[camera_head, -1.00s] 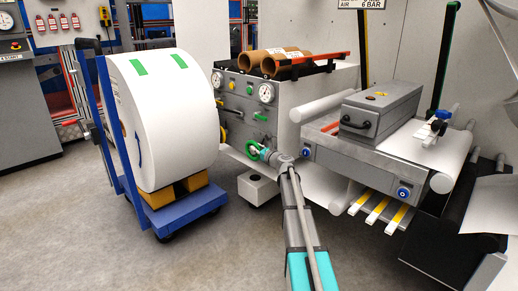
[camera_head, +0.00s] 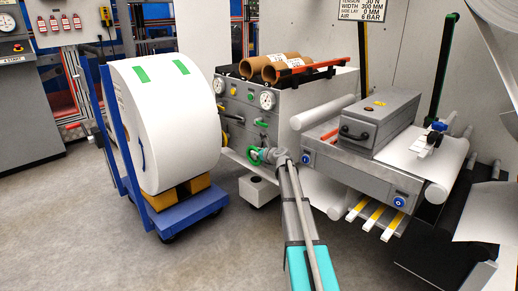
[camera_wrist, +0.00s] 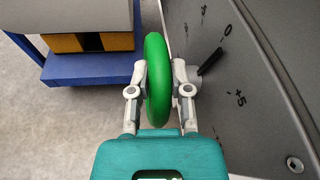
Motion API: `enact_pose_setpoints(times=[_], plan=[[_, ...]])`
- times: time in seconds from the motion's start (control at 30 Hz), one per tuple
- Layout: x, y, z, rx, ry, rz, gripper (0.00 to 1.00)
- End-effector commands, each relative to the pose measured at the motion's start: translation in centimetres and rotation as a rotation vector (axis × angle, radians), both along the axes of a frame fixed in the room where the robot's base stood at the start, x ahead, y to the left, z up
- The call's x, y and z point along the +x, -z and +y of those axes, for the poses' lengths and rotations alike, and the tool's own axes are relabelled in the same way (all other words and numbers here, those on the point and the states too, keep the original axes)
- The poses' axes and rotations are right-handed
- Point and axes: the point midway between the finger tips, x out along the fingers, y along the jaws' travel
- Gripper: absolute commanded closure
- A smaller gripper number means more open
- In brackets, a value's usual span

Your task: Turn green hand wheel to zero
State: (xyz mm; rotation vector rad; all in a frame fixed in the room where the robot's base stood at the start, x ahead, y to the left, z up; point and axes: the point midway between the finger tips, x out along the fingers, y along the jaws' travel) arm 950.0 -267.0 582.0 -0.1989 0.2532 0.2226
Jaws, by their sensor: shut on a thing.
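The green hand wheel (camera_head: 254,155) is on the front of the grey machine cabinet, low down. My gripper (camera_head: 264,154) is at the wheel. In the wrist view the wheel (camera_wrist: 158,80) is seen edge-on, with the fingers of my gripper (camera_wrist: 158,85) shut on its rim from both sides. The panel scale (camera_wrist: 255,75) right of the wheel shows 0 and +5. A black pointer (camera_wrist: 210,62) lies between these marks, somewhat nearer 0. The wheel's hub is mostly hidden by the rim and finger.
A blue trolley (camera_head: 187,217) with a large white roll (camera_head: 165,120) stands left of the cabinet. A grey machine with white rollers (camera_head: 350,155) is close on the right. Cardboard tubes (camera_head: 285,68) lie on the cabinet top. The floor (camera_head: 110,250) at front left is clear.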

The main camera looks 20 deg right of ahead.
Motion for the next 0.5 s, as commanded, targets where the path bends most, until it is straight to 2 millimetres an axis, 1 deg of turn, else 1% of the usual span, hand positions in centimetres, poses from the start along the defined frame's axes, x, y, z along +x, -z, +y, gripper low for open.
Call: enact_pose_setpoints(times=[0.03,0.3,0.5], plan=[[0.41,-0.62,0.0,-0.002,0.003,0.014,1.0],[0.82,-0.78,0.09,-0.038,0.004,0.112,1.0],[0.9,-0.56,0.07,-0.05,0.007,0.146,1.0]])
